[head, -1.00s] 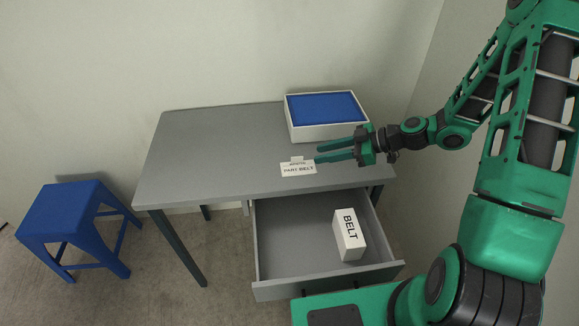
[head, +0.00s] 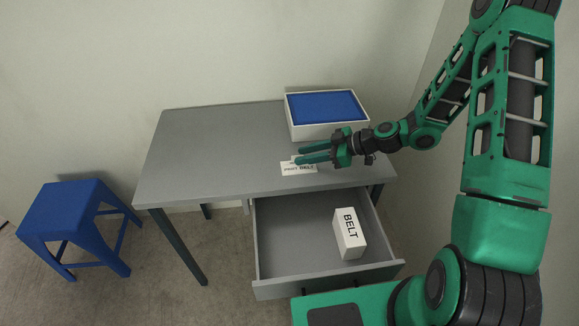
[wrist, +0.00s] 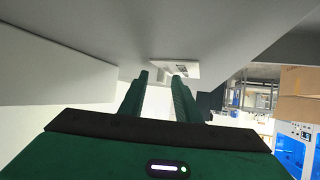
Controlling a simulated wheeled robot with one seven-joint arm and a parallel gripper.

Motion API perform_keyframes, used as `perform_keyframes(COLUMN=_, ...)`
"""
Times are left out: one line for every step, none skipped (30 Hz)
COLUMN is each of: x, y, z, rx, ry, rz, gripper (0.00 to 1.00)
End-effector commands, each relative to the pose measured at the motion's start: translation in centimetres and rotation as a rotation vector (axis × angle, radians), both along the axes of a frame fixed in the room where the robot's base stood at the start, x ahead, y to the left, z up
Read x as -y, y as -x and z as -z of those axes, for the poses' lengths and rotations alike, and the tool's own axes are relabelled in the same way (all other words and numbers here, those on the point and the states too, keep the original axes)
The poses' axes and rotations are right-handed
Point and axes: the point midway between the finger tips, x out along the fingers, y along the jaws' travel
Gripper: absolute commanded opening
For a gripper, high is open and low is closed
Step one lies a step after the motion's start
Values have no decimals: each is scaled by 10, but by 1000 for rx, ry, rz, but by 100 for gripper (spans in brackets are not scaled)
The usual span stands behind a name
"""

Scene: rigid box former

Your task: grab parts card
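The parts card (head: 298,169) is a small white card with dark print, near the right front part of the grey table (head: 215,160). A smaller raised tab shows on its back side. My gripper (head: 299,154) is open, with its two green fingers pointing left just behind and over the card. In the head view the near finger hides the card's upper part. In the wrist view the card (wrist: 182,69) is just beyond the fingertips (wrist: 160,75), and its tab seems to sit in the gap between them. Contact with the card cannot be told.
A white box with a blue top (head: 326,107) stands behind my gripper at the table's back right. The drawer (head: 285,230) below is open and holds a white box marked BELT (head: 349,234). A blue stool (head: 72,208) stands left. The table's left half is clear.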

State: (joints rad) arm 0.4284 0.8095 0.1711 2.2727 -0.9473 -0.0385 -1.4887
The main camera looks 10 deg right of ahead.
Motion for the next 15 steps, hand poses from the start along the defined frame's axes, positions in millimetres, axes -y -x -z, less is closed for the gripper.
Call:
perform_keyframes(x=0, y=0, z=0, rx=0, ry=0, rz=0, gripper=20)
perform_keyframes(x=0, y=0, z=0, rx=0, ry=0, rz=0, gripper=13)
perform_keyframes(x=0, y=0, z=0, rx=0, ry=0, rz=0, gripper=4)
perform_keyframes(x=0, y=0, z=0, rx=0, ry=0, rz=0, gripper=0)
perform_keyframes(x=0, y=0, z=0, rx=0, ry=0, rz=0, gripper=0)
perform_keyframes(x=0, y=0, z=0, rx=0, ry=0, rz=0, gripper=0)
perform_keyframes(x=0, y=0, z=0, rx=0, ry=0, rz=0, gripper=0)
perform_keyframes(x=0, y=0, z=0, rx=0, ry=0, rz=0, gripper=0)
perform_keyframes(x=0, y=0, z=0, rx=0, ry=0, rz=0, gripper=0)
perform_keyframes(x=0, y=0, z=0, rx=0, ry=0, rz=0, gripper=0)
perform_keyframes(x=0, y=0, z=0, rx=0, ry=0, rz=0, gripper=0)
perform_keyframes(x=0, y=0, z=0, rx=0, ry=0, rz=-1, gripper=0)
perform_keyframes(x=0, y=0, z=0, rx=0, ry=0, rz=-1, gripper=0)
perform_keyframes(x=0, y=0, z=0, rx=0, ry=0, rz=-1, gripper=0)
perform_keyframes(x=0, y=0, z=-1, rx=0, ry=0, rz=-1, gripper=0)
